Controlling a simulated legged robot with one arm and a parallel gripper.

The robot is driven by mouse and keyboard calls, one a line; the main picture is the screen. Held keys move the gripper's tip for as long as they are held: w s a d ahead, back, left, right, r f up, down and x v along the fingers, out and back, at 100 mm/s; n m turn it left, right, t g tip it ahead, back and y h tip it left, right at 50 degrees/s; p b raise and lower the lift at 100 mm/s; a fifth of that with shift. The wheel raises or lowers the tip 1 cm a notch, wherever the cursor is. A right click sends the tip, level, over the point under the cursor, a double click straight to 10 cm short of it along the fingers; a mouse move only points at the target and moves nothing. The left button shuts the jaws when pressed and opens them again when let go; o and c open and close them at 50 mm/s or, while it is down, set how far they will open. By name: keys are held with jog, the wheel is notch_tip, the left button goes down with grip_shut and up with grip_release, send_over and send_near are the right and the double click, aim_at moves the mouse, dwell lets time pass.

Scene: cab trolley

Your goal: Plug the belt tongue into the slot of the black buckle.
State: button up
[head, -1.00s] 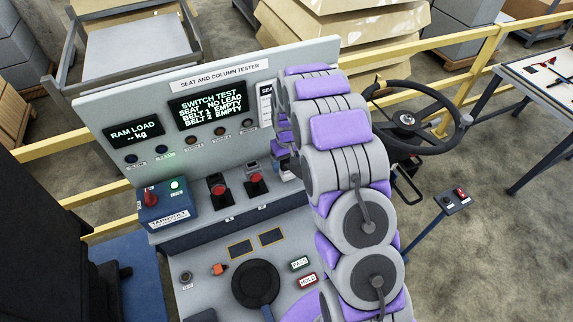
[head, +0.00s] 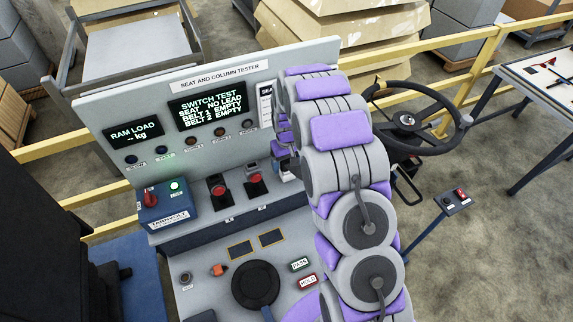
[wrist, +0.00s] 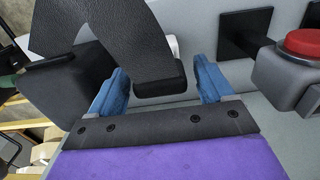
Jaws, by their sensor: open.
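In the wrist view my gripper (wrist: 162,88) is open, its two blue fingers apart. A black strap (wrist: 110,30) loops down, and its dark block-like end (wrist: 160,82) lies between the fingers with gaps on both sides. I cannot make out a metal tongue there. In the head view two buckles with red buttons stand on the bench ledge, a left buckle (head: 217,187) and a right buckle (head: 254,182). A grey buckle body with a red button (wrist: 300,62) shows at the wrist view's right edge. My arm hides most of the gripper area in the head view.
The tester panel (head: 240,75) reads belt 1 and belt 2 empty. A blue box with a red switch (head: 165,205) stands left of the buckles. A black round pad (head: 255,284) lies on the lower bench. A steering wheel (head: 408,120) stands right of my arm.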

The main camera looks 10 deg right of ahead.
aim_at(288, 160)
jog(key=c, duration=1.3)
jog(key=shift+c, duration=0.2)
jog(key=shift+r, duration=0.15)
jog(key=shift+r+p, duration=0.45)
jog(key=shift+r, duration=2.45)
